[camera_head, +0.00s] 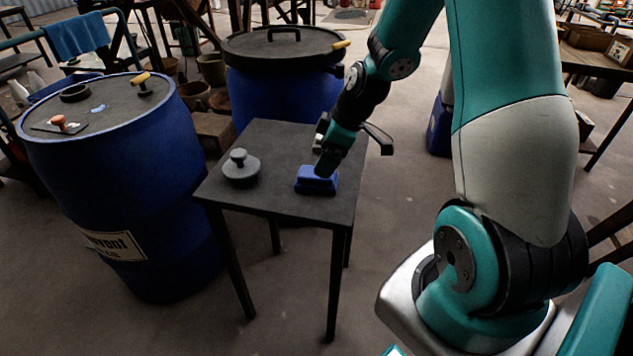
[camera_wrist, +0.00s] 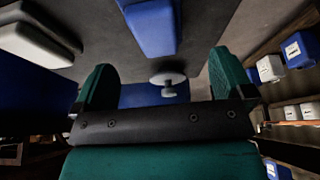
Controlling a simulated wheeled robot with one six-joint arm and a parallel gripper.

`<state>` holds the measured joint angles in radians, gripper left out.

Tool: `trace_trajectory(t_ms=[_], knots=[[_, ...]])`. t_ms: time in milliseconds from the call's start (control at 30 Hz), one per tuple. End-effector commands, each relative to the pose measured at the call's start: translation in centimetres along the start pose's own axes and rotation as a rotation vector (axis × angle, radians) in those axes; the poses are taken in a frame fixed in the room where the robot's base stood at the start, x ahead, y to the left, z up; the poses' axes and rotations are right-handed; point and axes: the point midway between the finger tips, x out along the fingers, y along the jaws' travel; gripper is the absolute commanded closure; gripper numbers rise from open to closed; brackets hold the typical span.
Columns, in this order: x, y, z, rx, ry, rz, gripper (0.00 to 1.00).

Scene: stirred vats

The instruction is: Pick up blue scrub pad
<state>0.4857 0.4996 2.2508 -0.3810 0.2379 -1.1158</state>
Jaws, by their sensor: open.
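The blue scrub pad (camera_head: 316,184) lies on a small dark table (camera_head: 278,142), near its right side. My gripper (camera_head: 325,166) is just above and behind the pad in the head view and hides part of its top. In the wrist view my open gripper (camera_wrist: 165,82) shows two green fingers set wide apart with nothing held between them. A blue block (camera_wrist: 152,25), seemingly the pad, appears beyond the fingertips at the top of that view. Whether a finger touches the pad cannot be told.
A grey knobbed disc (camera_head: 240,168) stands on the table left of the pad. A blue vat (camera_head: 120,170) with items on its lid is at the left, and another lidded blue vat (camera_head: 283,95) stands behind the table. Open floor lies in front of the table.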

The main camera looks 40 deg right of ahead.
Motion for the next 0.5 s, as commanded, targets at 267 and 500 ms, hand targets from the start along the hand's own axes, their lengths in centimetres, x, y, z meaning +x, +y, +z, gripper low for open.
trace_trajectory(t_ms=[267,500], knots=[[2.5,0.1,0.0,0.000,0.000,0.000,0.01],[6.1,0.3,0.4,0.000,-0.001,-0.002,0.01]])
